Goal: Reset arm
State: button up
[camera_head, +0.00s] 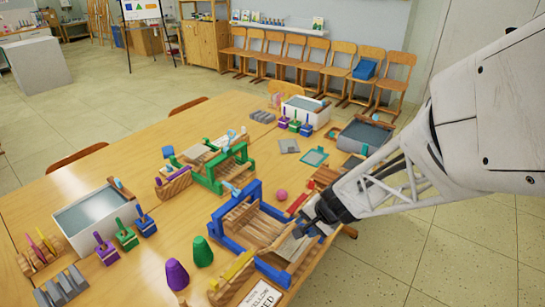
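My arm (400,170) reaches in from the right side of the view. My gripper (308,228) points down and left above the table's right front part. It is close to a blue-framed wooden press or loom (240,222) and a grey flat piece (290,248). Whether it touches either of them I cannot tell. The fingers are small and dark here, so I cannot tell whether they are open or hold anything.
The wooden table (150,115) bears a green-framed wooden device (207,180), a grey basin (92,215), purple (177,273) and green (202,251) cones, a pink ball (281,195) and several stamps. Chairs (290,55) line the back wall. Floor at lower right is clear.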

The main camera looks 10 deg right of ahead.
jog(key=shift+s+r, duration=0.1)
jog(key=shift+r, duration=0.05)
jog(key=s+r+n+g+h, duration=0.1)
jog(key=s+r+n+h, duration=0.3)
jog(key=s+r, duration=1.4)
notch_tip(320, 180, up, 3)
jog(key=n, duration=0.4)
jog(key=shift+s+d+n+g, duration=0.2)
jog(key=shift+d+n+g, duration=0.1)
jog(key=shift+n, duration=0.1)
jog(key=shift+o, duration=0.2)
dwell(0.4)
